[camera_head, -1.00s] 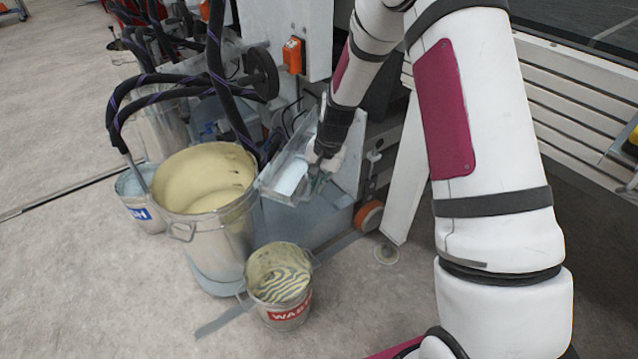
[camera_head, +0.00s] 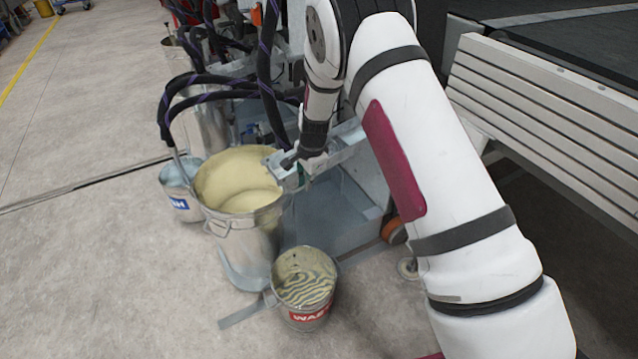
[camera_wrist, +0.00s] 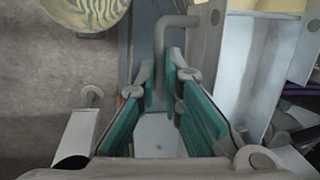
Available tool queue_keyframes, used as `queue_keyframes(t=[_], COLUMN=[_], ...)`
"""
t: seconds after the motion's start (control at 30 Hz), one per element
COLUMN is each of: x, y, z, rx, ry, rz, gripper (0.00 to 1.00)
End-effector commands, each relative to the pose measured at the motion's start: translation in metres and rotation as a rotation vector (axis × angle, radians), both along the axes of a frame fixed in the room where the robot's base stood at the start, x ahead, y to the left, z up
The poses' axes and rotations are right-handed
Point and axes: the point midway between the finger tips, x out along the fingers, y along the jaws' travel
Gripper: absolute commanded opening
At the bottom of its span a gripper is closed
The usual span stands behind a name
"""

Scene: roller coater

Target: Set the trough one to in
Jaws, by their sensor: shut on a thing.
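The trough (camera_head: 346,154) is a pale grey metal channel on the machine's side, low down. Its near end reaches the right rim of the large bucket of cream-coloured liquid (camera_head: 238,183) and seems to overlap it. My gripper (camera_head: 300,172) is at that end. In the wrist view my gripper (camera_wrist: 160,82) has its green-padded fingers on either side of a bent grey handle (camera_wrist: 161,42), shut on it. The trough's pale inside (camera_wrist: 245,75) shows to the right of the fingers. My arm hides part of the trough in the head view.
A small bucket with a red label (camera_head: 304,290) stands on the floor in front. A blue-labelled bucket (camera_head: 180,190) stands left of the large one. Black hoses (camera_head: 215,82) hang over the buckets. A slatted white panel (camera_head: 560,110) is at right. Floor at left is clear.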

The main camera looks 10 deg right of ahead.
Motion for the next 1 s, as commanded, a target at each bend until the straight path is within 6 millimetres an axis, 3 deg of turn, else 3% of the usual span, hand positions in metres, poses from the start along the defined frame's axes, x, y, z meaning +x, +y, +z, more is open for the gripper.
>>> queue_keyframes(t=[0.4,0.93,1.0], x=[0.025,0.031,0.031], y=[0.018,0.022,0.022], z=[0.001,0.001,0.001], rx=[-0.001,0.004,0.004], ry=[-0.003,-0.011,-0.011], rz=[-0.094,-0.108,-0.108], gripper=[0.0,0.0,0.21])
